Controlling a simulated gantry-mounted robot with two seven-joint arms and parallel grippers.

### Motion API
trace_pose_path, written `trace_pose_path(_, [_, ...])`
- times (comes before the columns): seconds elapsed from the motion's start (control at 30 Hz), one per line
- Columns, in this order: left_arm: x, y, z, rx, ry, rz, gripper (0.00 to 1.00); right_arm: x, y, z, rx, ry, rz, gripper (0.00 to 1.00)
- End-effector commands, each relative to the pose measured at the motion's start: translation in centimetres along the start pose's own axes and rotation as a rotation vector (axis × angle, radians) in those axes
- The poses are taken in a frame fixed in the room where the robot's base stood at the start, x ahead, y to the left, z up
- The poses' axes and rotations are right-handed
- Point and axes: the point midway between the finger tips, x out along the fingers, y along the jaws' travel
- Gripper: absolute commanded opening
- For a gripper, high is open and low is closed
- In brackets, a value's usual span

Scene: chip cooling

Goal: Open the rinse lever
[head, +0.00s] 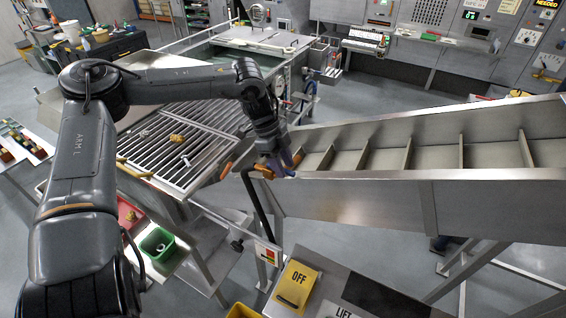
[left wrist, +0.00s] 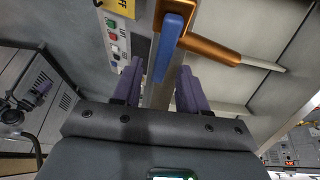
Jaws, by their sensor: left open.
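The rinse lever looks to be the blue handle (left wrist: 170,42) on a copper-coloured valve and pipe (left wrist: 212,49) in the left wrist view. In the head view the handle is hidden or too small to tell beside the fingers; a copper piece (head: 262,172) shows there. A dark, purple-tipped part (left wrist: 40,92), perhaps my right gripper, shows at left.
The metal chute (head: 405,188) with cross slats runs to the right. A slatted metal table (head: 205,118) with small brass pieces is at left.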

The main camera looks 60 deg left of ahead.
Motion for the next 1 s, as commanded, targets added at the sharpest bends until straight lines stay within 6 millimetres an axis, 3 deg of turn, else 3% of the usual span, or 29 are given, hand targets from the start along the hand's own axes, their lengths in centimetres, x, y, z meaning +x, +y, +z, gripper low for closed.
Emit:
trace_pose_path(0.23, [0.06,-0.01,-0.01,0.0,0.0,0.0,0.43,-0.01,0.0,-0.04,-0.001,0.001,0.0,0.43])
trace_pose_path(0.5, [0.03,-0.01,0.0,0.001,0.0,-0.001,0.01,-0.01,0.02,-0.05,-0.001,0.001,0.001,0.43])
trace_pose_path(1.0, [-0.01,0.29,-0.13,0.011,0.001,0.003,0.0,-0.12,0.13,-0.15,-0.004,0.003,0.004,0.43])
